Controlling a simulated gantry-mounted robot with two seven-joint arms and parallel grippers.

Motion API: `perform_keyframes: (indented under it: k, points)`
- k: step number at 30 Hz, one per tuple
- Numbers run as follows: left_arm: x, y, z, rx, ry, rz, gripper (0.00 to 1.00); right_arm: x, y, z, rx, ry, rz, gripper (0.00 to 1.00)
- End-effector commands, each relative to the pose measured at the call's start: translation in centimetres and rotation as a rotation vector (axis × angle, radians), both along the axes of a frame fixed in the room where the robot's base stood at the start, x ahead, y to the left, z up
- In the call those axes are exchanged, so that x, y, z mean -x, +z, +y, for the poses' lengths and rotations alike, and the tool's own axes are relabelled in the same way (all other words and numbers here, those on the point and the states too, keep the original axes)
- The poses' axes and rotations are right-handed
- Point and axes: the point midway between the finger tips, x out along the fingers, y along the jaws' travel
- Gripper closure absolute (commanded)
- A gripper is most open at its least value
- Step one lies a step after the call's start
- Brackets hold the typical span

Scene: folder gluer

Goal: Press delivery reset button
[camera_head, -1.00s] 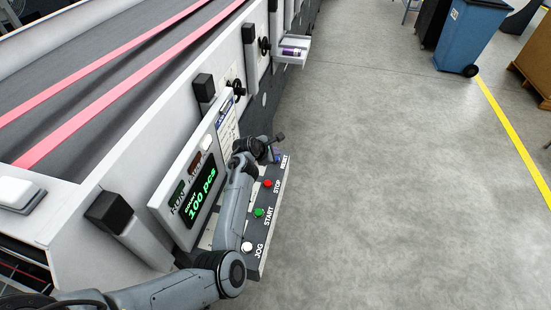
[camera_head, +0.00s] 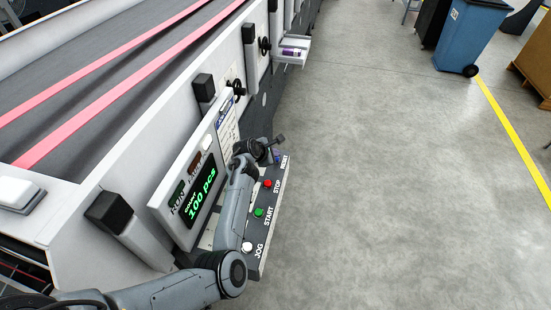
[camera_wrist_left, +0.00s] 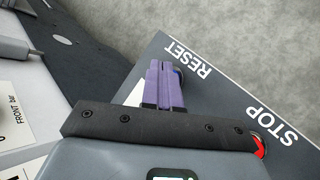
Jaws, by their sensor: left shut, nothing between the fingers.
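The button panel (camera_head: 247,262) is a dark strip on the machine's side, with white labels JOG, START, STOP and RESET. My left gripper (camera_head: 277,156) is over its far end, by the RESET label. In the left wrist view the purple fingers (camera_wrist_left: 163,68) are shut together with nothing between them. A small blue part of the reset button (camera_wrist_left: 179,75) shows right beside the fingertips, mostly hidden behind them. I cannot tell whether they touch. The red stop button (camera_head: 268,183), green start button (camera_head: 259,212) and white jog button (camera_head: 247,246) are in view. My right gripper is not in view.
The display (camera_head: 199,196) reads 100 pcs and stands left of my left arm. The machine's belts (camera_head: 120,88) run along the left. Open grey floor (camera_head: 390,190) lies to the right, with a blue bin (camera_head: 470,35) at the back.

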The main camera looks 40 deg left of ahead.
Motion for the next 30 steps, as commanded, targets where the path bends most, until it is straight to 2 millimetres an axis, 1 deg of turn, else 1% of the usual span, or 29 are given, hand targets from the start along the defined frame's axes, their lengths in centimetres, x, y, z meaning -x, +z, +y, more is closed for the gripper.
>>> perform_keyframes:
  k: [11,30]
  points:
    - [-0.01,-0.13,0.01,0.0,0.0,0.0,1.0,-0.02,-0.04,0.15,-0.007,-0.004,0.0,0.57]
    - [-0.02,-0.93,-0.02,0.0,0.0,0.0,1.0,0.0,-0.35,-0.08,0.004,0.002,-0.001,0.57]
